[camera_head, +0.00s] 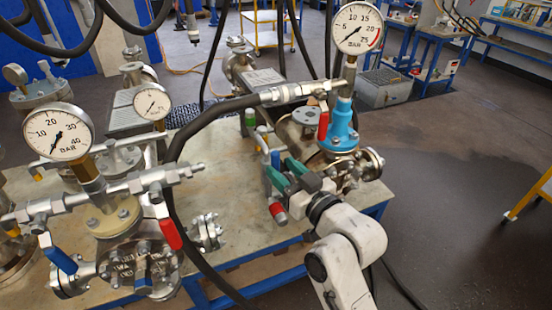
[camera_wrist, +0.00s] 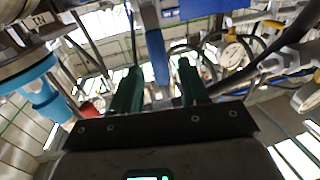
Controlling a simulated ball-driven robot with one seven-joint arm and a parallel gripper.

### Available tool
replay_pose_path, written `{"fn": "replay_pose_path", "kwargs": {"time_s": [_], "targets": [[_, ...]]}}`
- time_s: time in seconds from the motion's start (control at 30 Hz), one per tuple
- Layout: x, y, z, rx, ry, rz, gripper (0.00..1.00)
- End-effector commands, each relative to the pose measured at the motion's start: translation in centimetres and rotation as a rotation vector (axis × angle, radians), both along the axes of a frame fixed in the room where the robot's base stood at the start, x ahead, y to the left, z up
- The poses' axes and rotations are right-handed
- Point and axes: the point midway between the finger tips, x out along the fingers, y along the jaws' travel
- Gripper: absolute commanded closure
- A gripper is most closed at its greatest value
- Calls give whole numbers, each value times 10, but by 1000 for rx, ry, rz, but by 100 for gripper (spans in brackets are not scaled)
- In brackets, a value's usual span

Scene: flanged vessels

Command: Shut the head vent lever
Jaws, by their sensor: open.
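My gripper (camera_head: 279,168) has green fingers and is open, beside the blue-necked vessel (camera_head: 340,128) at right of the bench. A blue lever (camera_head: 275,157) stands at its fingertips in the head view. In the wrist view the blue lever (camera_wrist: 157,58) hangs between the two green fingers, with gaps on both sides; no contact shows. A red lever (camera_head: 323,125) hangs from the pipe under the right gauge. No label shows which lever is the head vent. The valve body behind the fingers is partly hidden.
A second vessel at left carries a red lever (camera_head: 170,234), a blue lever (camera_head: 61,260) and a pressure gauge (camera_head: 58,132). A black hose (camera_head: 180,140) crosses the bench. Another gauge (camera_head: 358,28) rises above the right vessel. Open floor (camera_head: 450,190) lies to the right.

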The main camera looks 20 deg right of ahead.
Motion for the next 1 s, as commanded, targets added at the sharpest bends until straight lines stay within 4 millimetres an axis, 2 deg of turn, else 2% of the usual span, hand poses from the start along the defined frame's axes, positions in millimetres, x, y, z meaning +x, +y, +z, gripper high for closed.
{"fn": "replay_pose_path", "kwargs": {"time_s": [0.1,0.23,0.63,1.0], "targets": [[18,4,2,-1,1,0,56],[31,6,0,-1,2,0,56],[38,7,-1,-1,1,0,56],[37,7,-1,-1,2,-1,90]]}}
